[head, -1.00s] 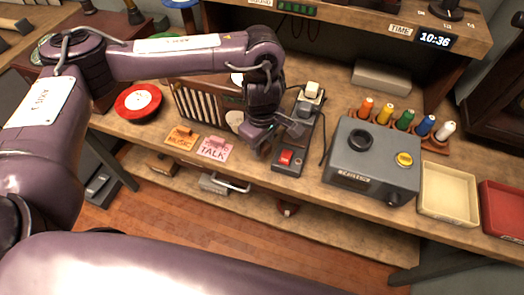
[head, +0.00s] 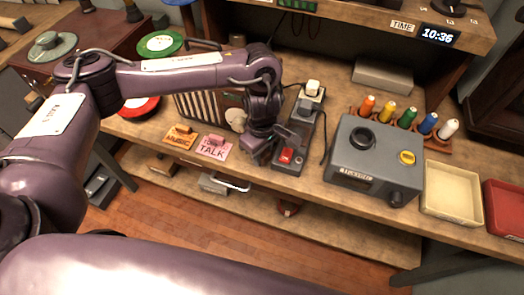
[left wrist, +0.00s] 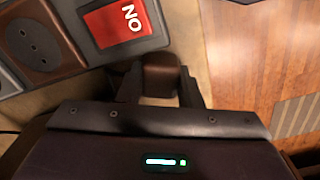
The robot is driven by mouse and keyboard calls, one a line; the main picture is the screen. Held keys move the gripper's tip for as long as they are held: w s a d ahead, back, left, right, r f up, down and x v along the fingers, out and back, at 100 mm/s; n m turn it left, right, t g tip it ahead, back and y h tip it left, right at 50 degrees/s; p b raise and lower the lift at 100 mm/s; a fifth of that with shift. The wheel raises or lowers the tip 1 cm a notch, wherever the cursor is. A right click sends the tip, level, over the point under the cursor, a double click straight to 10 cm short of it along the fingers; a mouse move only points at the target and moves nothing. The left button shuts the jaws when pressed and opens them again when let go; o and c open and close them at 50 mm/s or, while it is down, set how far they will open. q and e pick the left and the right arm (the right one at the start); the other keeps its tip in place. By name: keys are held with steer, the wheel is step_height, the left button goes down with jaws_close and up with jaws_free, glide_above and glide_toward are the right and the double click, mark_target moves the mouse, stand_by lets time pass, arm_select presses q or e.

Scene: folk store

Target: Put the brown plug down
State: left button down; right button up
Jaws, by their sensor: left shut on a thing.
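My left gripper (head: 258,158) is just left of the dark power strip (head: 291,167), near the front edge of the workbench. In the left wrist view its fingers (left wrist: 161,88) are shut on the brown plug (left wrist: 161,72). The plug is beside the strip's red ON switch (left wrist: 118,22), clear of the strip. I cannot tell whether it touches the bench top. In the head view the plug is hidden by the gripper. A brown socket (left wrist: 35,45) on the strip is empty. My right gripper is not in view.
A white plug (head: 313,87) and a grey plug (head: 306,107) sit in the strip. A grey box (head: 345,172) stands to the right; MUSIC (head: 178,142) and TALK (head: 213,152) cards lie left. A radio (head: 200,107) stands behind. The bench's front edge is close.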

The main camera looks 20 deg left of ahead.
arm_select(q)
steer(key=c, duration=1)
jaws_free()
steer(key=shift+r, duration=0.1)
steer(key=shift+w+r+p, duration=0.1)
steer(key=shift+r+p, duration=0.75)
steer(key=shift+r, duration=0.05)
step_height(320, 180, up, 11)
steer(key=shift+r, duration=0.1)
